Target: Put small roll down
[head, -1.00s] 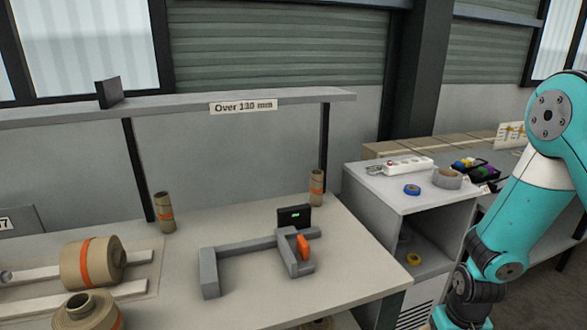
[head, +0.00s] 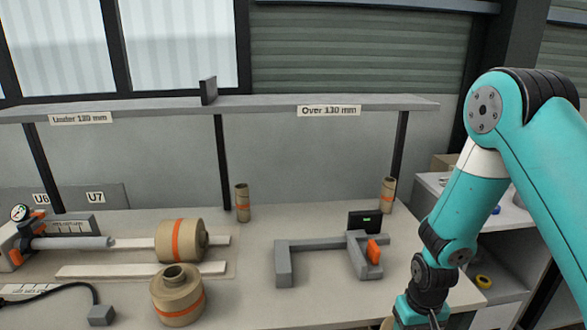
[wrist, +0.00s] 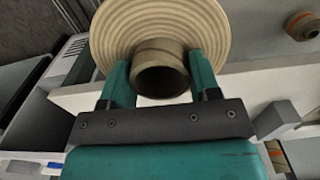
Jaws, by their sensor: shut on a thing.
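In the wrist view my gripper (wrist: 160,75) is shut on a brown kraft roll (wrist: 115,35). Its two teal fingers lie on either side of the protruding core tube (wrist: 161,79). The roll's ringed end face is towards the camera, and its top is cut off by the frame. A pale work surface edge (wrist: 75,99) shows behind and below it. The roll's far side and anything under it are hidden. In the head view my arm comes down at the right; the gripper fingers and held roll cannot be made out there.
One orange-banded roll (head: 181,241) lies by the rails (head: 130,271); another (head: 177,297) stands in front. Two narrow cores (head: 242,203) (head: 388,193) stand at the back. A grey measuring fixture (head: 283,264) is right of centre. The shelf (head: 270,104) carries "Under 130 mm" and "Over 130 mm" labels.

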